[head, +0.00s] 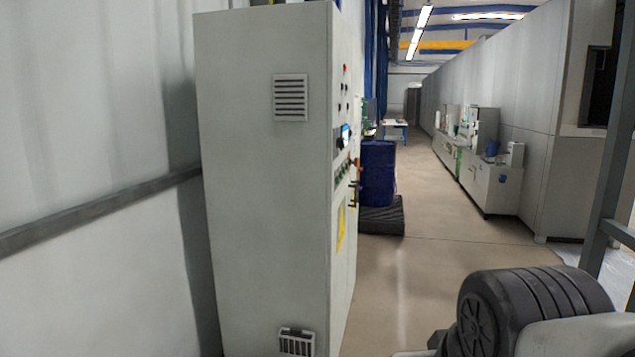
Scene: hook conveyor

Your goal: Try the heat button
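A tall light-grey control cabinet (265,180) stands left of centre in the head view. Its front faces right and shows only at a steep angle. On that face are a small lit screen (345,134), a row of green buttons (344,171), and red and dark controls above and beside them. I cannot tell which of them is the heat button, as labels are too small to read. My gripper is not in view. A black ribbed part at the lower right seems to be part of my own arm.
A blue drum (378,173) on a dark pallet (382,218) stands just beyond the cabinet. A low cabinet (490,185) lines the right wall. The floor (430,225) between them is clear. A grey metal frame (607,190) stands at the right edge.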

